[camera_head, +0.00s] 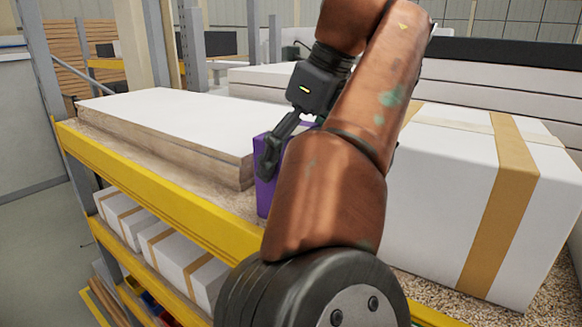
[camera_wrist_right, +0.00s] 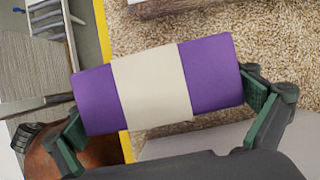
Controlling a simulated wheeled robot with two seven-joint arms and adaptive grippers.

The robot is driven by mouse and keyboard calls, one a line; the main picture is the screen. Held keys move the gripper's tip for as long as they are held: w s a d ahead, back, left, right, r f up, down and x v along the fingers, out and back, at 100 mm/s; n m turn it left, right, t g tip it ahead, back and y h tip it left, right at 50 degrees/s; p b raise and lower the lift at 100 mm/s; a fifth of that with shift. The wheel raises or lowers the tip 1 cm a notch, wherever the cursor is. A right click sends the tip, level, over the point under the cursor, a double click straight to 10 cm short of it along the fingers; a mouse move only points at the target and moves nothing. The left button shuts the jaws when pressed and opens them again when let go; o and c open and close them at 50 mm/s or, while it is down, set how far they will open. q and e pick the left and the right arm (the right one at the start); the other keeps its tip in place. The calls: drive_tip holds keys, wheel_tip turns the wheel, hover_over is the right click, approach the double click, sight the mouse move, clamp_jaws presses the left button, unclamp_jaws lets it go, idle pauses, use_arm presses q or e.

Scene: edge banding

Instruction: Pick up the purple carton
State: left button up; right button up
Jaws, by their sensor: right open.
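The purple carton (camera_head: 264,192) stands on the yellow-edged shelf, partly hidden behind my right arm in the head view. In the right wrist view the carton (camera_wrist_right: 212,75) shows a cream band around its middle. My right gripper (camera_head: 280,150) is at the carton. In the wrist view its open fingers (camera_wrist_right: 165,115) are on either side of the carton, one near each end. I cannot tell whether the pads touch it. My left gripper is not in view.
A stack of white-topped boards (camera_head: 180,118) lies on the shelf just left of the carton. A large white box with a tan strip (camera_head: 440,190) stands to the right. The yellow shelf edge (camera_head: 160,185) runs along the front. More white boxes (camera_head: 185,262) sit below.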

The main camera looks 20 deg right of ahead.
drive_tip(key=shift+w+a+f, duration=0.2)
drive_tip(key=shift+f, duration=0.1)
drive_tip(key=shift+d, duration=0.1)
drive_tip(key=shift+s+d, duration=0.1)
drive_tip(key=c, duration=1.1)
drive_tip(key=shift+r, duration=0.1)
